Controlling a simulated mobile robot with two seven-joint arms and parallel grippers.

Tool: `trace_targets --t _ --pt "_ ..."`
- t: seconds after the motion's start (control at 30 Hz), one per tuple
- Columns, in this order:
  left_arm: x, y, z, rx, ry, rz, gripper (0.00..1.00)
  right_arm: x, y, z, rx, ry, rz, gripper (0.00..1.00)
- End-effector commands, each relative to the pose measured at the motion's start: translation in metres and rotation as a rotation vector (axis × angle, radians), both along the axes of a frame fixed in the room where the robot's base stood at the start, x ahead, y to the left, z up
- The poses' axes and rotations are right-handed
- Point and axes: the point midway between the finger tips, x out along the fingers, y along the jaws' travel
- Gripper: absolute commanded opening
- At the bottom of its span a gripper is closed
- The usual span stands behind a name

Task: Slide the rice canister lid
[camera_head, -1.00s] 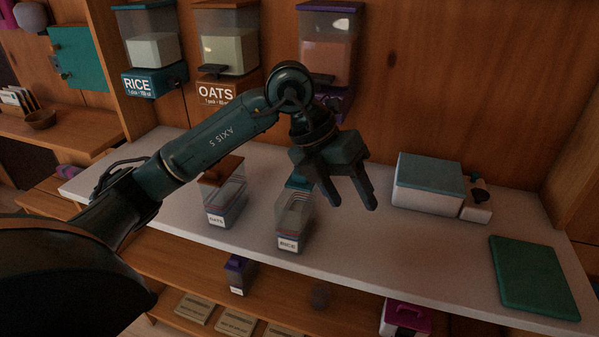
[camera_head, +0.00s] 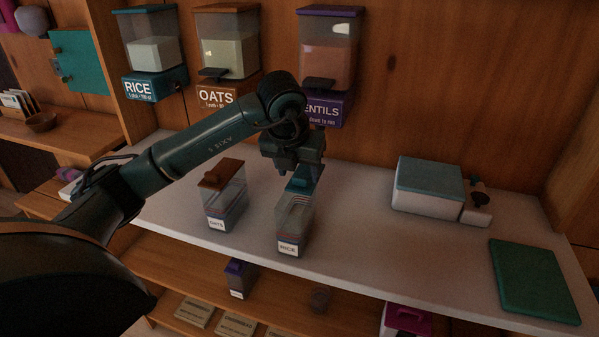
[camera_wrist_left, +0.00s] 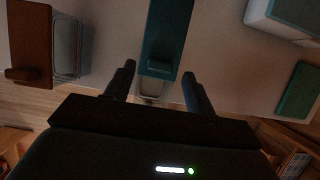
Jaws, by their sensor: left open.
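The rice canister (camera_head: 296,222) is a clear box with a RICE label, standing on the white counter. Its teal lid (camera_head: 306,181) is on top and is partly hidden by my left gripper in the head view. In the left wrist view the teal lid (camera_wrist_left: 165,35) has a raised tab at its near end. My left gripper (camera_wrist_left: 158,85) is open, its two fingers on either side of the lid's near end. I cannot tell whether they touch it. In the head view the left gripper (camera_head: 293,168) is above the canister. My right gripper is not in view.
The oats canister (camera_head: 226,204), with a brown lid, stands just left of the rice canister. Wall dispensers for rice (camera_head: 152,50), oats (camera_head: 228,50) and lentils (camera_head: 328,55) hang behind. A teal-topped white box (camera_head: 428,187) and a green board (camera_head: 534,279) lie right.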

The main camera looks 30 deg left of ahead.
Motion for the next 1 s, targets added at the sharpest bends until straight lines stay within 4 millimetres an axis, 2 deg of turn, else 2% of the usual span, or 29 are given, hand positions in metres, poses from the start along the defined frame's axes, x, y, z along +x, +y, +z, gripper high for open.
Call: trace_targets --t 0.2,0.5,1.0 --pt "0.007 0.002 -0.018 0.0 0.001 0.0 0.55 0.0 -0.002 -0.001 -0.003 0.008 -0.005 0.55" --pt "0.008 0.002 -0.02 -0.001 -0.001 0.0 0.55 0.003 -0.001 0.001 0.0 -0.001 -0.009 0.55" --pt "0.008 0.002 -0.019 -0.001 -0.001 0.0 0.14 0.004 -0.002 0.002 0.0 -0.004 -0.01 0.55"
